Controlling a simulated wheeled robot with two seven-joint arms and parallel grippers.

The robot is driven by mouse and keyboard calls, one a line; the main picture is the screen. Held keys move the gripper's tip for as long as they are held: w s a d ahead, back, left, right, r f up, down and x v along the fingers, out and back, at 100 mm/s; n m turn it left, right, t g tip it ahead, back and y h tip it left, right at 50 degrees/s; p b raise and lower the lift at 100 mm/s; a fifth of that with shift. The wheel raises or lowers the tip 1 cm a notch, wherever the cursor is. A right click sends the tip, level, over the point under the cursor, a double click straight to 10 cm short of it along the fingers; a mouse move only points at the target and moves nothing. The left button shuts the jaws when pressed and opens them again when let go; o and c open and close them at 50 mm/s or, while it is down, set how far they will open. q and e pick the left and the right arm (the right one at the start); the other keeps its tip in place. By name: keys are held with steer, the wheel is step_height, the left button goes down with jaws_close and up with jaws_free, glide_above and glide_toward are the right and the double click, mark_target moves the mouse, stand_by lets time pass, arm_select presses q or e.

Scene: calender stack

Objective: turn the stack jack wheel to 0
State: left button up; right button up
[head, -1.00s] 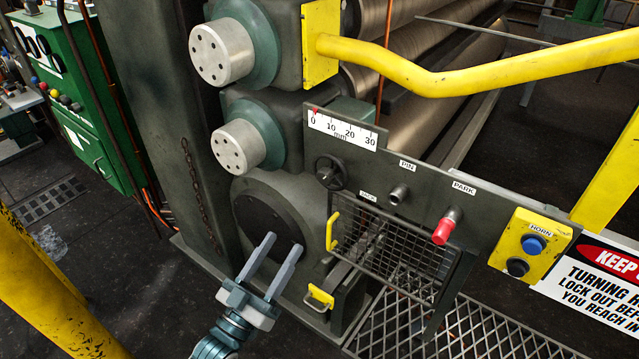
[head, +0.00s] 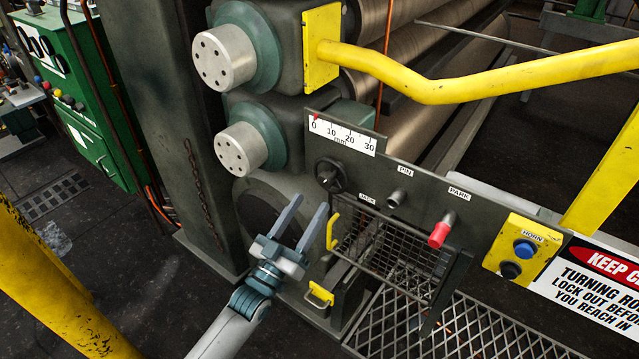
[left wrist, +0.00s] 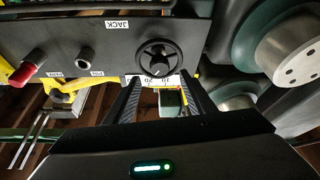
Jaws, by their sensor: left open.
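The jack wheel (head: 330,174) is a small dark handwheel with a knob, mounted on the grey panel above the JACK label. It also shows in the left wrist view (left wrist: 158,57). The white mm scale (head: 342,134) sits above it, and a small red pointer (head: 316,117) is at its 0 end. My left gripper (head: 310,202) is open and empty, below and left of the wheel and apart from it. In the left wrist view its fingers (left wrist: 162,85) point toward the wheel. My right gripper is not in view.
Right of the wheel are the PIN socket (head: 397,199) and the red-capped pin (head: 440,233) at PARK. The yellow horn box (head: 522,254) is further right. A yellow rail (head: 450,88) crosses above.

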mark_target(323, 183)
arm_select(q)
steer(key=shift+p+x, duration=0.8)
steer(key=shift+x, duration=2.25)
steer(key=shift+c, duration=0.4)
steer(key=c, duration=1)
